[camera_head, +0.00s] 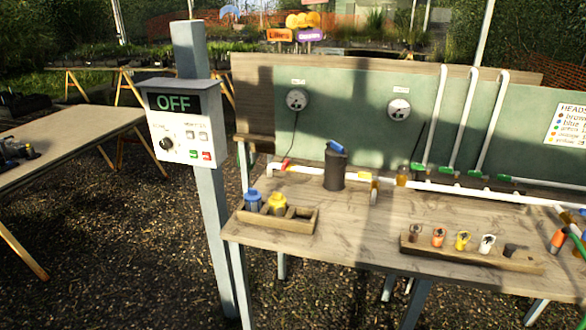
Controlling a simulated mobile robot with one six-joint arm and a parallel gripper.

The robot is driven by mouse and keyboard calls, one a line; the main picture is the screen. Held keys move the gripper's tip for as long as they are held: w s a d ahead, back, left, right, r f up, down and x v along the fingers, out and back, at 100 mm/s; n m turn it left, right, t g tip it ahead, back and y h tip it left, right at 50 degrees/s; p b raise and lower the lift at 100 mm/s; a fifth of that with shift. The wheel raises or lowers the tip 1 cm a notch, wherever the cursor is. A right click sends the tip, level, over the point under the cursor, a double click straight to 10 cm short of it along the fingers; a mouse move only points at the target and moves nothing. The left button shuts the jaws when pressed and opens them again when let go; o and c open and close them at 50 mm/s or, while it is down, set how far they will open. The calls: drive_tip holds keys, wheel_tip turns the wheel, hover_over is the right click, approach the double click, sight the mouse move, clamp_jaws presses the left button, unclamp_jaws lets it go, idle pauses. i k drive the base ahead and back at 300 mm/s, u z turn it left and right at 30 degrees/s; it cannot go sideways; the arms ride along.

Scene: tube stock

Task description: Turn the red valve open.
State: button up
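A small red lever (286,163), which looks like the red valve's handle, sits at the left end of a white pipe (320,172) along the back of the workbench. It stands tilted up from the pipe. A short yellow piece shows just below it. Whether the valve is open or closed is too small to tell. Several green levers (418,167) sit at the feet of the white upright pipes to the right. My gripper is not in view.
A dark canister (335,168) stands right of the red lever. A wooden tray (300,218) with blue and yellow caps is at the front left. A wooden rack (470,252) is at the front right. A post with a control box (180,120) reading OFF stands left.

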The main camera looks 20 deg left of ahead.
sight(286, 164)
drive_tip(key=k, duration=1.15)
drive_tip(key=u, duration=0.9)
drive_tip(key=i, duration=1)
drive_tip(key=z, duration=0.05)
